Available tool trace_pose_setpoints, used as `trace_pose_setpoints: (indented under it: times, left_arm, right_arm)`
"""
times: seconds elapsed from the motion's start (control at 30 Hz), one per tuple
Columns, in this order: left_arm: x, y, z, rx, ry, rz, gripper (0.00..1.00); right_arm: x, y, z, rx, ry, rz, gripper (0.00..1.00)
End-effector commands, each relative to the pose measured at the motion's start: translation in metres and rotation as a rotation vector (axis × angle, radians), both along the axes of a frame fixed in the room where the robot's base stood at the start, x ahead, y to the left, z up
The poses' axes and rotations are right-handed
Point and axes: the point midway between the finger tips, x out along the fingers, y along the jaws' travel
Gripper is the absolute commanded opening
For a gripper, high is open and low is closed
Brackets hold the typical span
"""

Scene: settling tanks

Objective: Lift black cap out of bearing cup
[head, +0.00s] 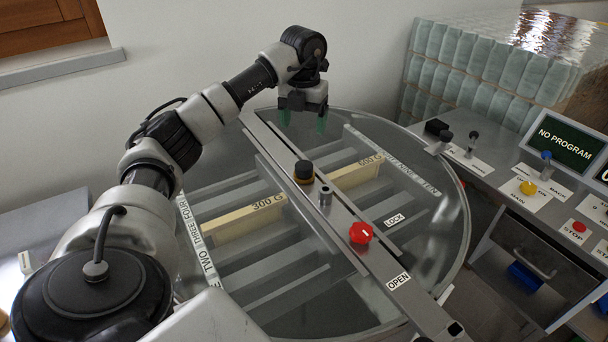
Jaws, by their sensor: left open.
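A black cap (303,167) with a brownish-yellow lower part stands upright on the long metal beam (340,208) across the round tank (455,250). I cannot clearly tell the bearing cup from the cap's lower part. My left gripper (303,121) is above the beam, behind the cap in the picture. It points down, its two greenish fingers are apart and nothing is between them. It does not touch the cap. My right gripper is not in view.
A small metal post (325,196) and a red knob (360,232) stand on the beam in front of the cap. Cream bars marked 300 G (237,218) and 600 G (357,173) lie under the tank's clear top. A control desk (500,172) is at right.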

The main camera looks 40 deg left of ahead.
Motion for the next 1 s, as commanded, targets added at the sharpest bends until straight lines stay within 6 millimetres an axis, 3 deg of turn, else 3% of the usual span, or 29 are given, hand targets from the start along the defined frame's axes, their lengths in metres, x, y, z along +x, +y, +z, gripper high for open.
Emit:
trace_pose_setpoints:
  times: [0.03,0.17,0.43,0.67,1.0]
  left_arm:
    - [0.000,0.000,-0.012,0.000,0.000,0.000,0.77]
    - [0.000,0.000,-0.022,0.000,0.001,0.000,0.77]
    - [-0.001,0.000,-0.060,0.001,0.004,0.000,0.77]
    - [-0.001,-0.001,-0.078,0.000,0.002,-0.001,0.77]
    - [-0.003,-0.004,-0.122,0.001,0.001,0.001,0.77]
  right_arm:
    - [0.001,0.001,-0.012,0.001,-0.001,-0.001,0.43]
    - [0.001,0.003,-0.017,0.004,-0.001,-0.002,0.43]
    - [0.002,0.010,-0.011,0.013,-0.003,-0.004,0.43]
    - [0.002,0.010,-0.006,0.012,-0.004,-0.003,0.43]
    - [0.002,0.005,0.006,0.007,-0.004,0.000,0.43]
